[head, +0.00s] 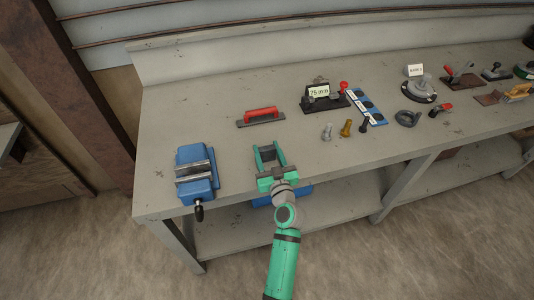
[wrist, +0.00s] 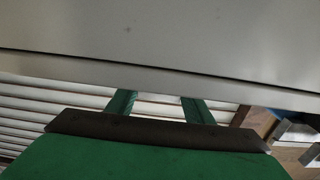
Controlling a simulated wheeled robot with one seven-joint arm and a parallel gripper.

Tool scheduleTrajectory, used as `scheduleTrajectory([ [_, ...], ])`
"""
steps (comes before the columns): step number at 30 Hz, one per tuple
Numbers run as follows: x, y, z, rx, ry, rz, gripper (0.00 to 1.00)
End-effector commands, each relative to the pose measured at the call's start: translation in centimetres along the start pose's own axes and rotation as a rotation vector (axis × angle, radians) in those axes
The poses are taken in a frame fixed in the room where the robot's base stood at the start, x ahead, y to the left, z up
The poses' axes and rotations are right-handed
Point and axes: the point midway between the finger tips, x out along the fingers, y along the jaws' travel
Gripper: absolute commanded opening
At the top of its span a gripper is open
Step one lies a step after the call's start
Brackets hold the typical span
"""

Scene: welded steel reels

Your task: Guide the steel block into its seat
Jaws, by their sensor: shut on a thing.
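My gripper (head: 269,152) is green and reaches over the front edge of the bench, to the right of the blue vise. Its two fingers stand apart, shut on a small greyish piece between them, which I take for the steel block; its outline is hard to make out. In the wrist view, the green fingers (wrist: 160,104) show beyond a dark bar, and the block cannot be made out there. The blue vise (head: 197,172) with steel jaws sits at the left front of the bench, apart from the gripper. I cannot tell whether it holds the seat.
A red-handled trowel (head: 261,116) lies farther back. Several bolts (head: 346,128), a blue strip (head: 366,106) and a labelled dark tool (head: 320,96) are to the right. A blue object (head: 303,192) shows below the front edge.

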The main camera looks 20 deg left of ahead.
Motion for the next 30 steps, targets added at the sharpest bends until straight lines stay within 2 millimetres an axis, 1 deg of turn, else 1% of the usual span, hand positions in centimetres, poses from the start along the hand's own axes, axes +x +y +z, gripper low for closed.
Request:
scheduleTrajectory([
  [1, 0.0, 0.0, -0.3, -0.001, 0.004, 0.001, 0.16],
  [23, -0.1, 0.3, -1.1, -0.002, 0.005, 0.004, 0.16],
  [30, 0.0, 0.0, -1.4, -0.001, 0.005, 0.0, 0.16],
])
